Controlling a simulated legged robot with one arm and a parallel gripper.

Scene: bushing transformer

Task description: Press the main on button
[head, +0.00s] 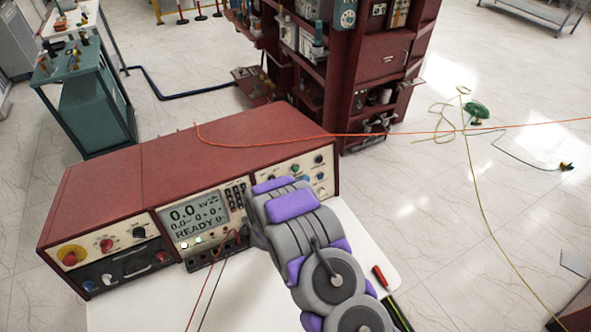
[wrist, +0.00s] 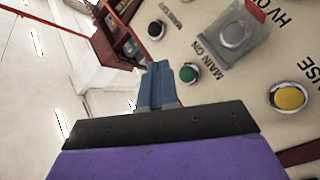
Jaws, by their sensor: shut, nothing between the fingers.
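The control console (head: 195,150) is a dark red box on a white table. In the wrist view its cream panel carries a green button (wrist: 188,74) beside the printed words MAIN ON. My gripper (wrist: 160,70) has blue fingers that are shut and empty. Its fingertips overlap the left edge of the green button in the picture; whether they touch it I cannot tell. In the head view my arm's end covers part of the panel's front and the fingers are hidden. A green button (head: 295,168) shows on the console's right panel there.
A black button (wrist: 156,29) sits above the green one. A clear cover (wrist: 233,36) stands over a button near HV ON, and a yellow button (wrist: 289,97) is to the right. The white table (head: 135,312) holds a red-handled screwdriver (head: 380,277). An orange cable (head: 260,145) crosses the console top.

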